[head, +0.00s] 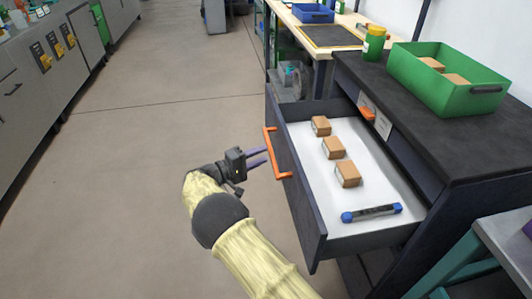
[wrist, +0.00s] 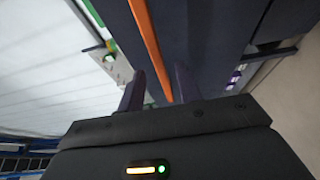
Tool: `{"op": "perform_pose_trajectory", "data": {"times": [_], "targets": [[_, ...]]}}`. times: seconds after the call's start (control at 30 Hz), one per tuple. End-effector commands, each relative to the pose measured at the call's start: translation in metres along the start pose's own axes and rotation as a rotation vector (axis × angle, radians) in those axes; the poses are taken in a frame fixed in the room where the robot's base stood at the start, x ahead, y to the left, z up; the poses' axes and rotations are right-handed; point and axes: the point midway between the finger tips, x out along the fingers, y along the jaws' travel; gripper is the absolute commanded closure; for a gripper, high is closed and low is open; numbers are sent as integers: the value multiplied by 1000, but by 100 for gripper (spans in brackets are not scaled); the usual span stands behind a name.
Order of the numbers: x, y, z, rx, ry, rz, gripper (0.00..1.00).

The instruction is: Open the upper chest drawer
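The upper chest drawer (head: 310,215) stands pulled well out of the dark chest (head: 462,135), and its white inside shows. Its orange bar handle (head: 277,154) is on the front face. My gripper (head: 262,157) is just left of the handle, fingers pointing at it. In the wrist view, my fingers (wrist: 158,90) are apart, and the orange handle (wrist: 148,40) runs between and beyond them. I cannot tell whether they touch it. Three small cardboard boxes (head: 334,148) and a dark bar with blue ends (head: 372,213) lie in the drawer.
A green bin (head: 412,90) with boxes and a green jar with a yellow lid (head: 374,43) stand on the chest. A workbench (head: 340,15) is behind. A teal-legged stand (head: 450,265) is at lower right. Open floor (head: 165,120) lies left.

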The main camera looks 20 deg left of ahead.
Motion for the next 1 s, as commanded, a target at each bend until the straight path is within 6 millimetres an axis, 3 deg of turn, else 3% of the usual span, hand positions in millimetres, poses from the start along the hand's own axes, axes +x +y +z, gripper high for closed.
{"op": "perform_pose_trajectory", "data": {"times": [0.6, 0.8, 1.0], "targets": [[-124, 0, -1, 1, 3, 1, 65], [-142, -1, 0, 0, -1, 1, 65], [-142, -1, 0, 0, -4, 0, 65]]}}
